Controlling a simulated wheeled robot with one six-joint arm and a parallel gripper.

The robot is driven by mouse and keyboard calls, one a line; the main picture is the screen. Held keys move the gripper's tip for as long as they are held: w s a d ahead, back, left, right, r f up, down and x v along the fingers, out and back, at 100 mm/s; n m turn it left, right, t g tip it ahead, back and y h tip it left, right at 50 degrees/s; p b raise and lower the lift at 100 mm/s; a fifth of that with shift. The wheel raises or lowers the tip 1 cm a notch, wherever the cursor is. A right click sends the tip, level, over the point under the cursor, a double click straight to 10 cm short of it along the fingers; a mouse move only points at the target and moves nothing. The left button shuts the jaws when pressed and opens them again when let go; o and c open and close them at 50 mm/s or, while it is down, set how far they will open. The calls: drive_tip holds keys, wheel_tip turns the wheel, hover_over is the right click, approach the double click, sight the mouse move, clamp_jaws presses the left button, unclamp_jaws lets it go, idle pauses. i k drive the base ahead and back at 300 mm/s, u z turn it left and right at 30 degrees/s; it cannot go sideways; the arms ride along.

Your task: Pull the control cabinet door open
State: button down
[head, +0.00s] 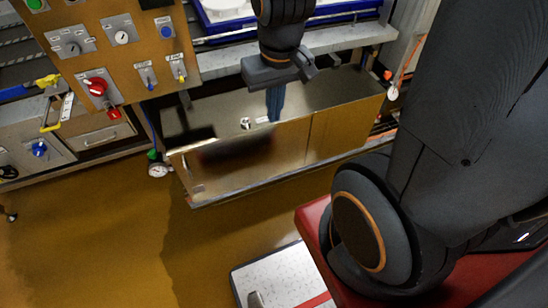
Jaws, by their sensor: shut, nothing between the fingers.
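The likely control cabinet is the brownish metal panel (150,72) at the upper left, carrying a red rotary switch, a small gauge, toggles and a blue knob. Its upper part is cut off by the frame, and I cannot tell where a door edge or handle is. My gripper (274,116) hangs fingers down to the right of the panel, clearly apart from it. Its bluish fingers are together with nothing between them. The fingertips appear in front of the long low steel cabinet (335,92); I cannot tell whether they touch it.
A steel bench with a blue-edged tray (345,8) runs behind my gripper. A white box with a red stripe (282,275) is at the bottom. The brown floor (90,240) is open at left.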

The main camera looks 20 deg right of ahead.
sight(207, 172)
drive_tip(key=z, duration=0.05)
drive_tip(key=i, duration=0.5)
drive_tip(key=u, duration=1.2)
drive_tip(key=k, duration=0.75)
drive_tip(key=z, duration=0.5)
drive_tip(key=i, duration=0.5)
drive_tip(key=z, duration=0.05)
